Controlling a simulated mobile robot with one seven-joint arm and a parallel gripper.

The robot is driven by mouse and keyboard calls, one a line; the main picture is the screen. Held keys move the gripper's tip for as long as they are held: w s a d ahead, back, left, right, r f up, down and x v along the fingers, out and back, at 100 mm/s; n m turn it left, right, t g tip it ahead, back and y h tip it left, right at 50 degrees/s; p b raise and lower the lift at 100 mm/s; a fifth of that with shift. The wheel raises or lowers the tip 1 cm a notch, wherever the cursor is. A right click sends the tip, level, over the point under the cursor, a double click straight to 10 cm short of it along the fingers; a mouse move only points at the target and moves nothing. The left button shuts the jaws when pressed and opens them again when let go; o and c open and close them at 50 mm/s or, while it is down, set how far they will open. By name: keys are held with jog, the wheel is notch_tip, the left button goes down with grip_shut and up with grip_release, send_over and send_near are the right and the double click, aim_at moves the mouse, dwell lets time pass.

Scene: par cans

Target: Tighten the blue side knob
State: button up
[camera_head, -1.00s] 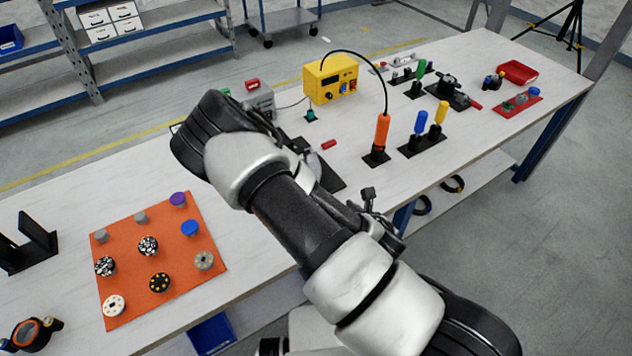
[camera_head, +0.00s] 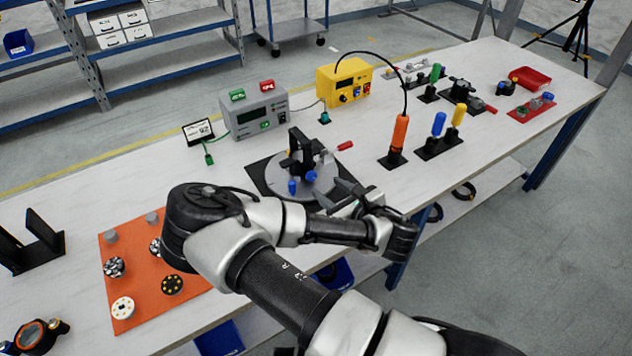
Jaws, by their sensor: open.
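A fixture with a round grey disc (camera_head: 322,187) on a black base plate stands mid-table, with a black upright block (camera_head: 301,150) on it. Two blue knobs show on it: one at the front left (camera_head: 292,187) and one near the middle (camera_head: 311,177). I cannot tell for certain which is the side knob. My gripper (camera_head: 340,198) is over the fixture's right front edge, right of both blue knobs and apart from them in the picture. Its fingers are spread and hold nothing. It hides part of the disc's right side.
A red-tipped lever (camera_head: 345,146) sticks out at the fixture's back right. A grey meter box (camera_head: 255,112) and a yellow box (camera_head: 344,82) stand behind. An orange-handled tool (camera_head: 399,133) stands to the right. My arm crosses the orange mat (camera_head: 125,250).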

aim_at(313, 177)
jog(key=x, duration=0.8)
jog(key=shift+w+a+f, duration=0.15)
jog(key=shift+w, duration=0.1)
jog(key=c, duration=1.1)
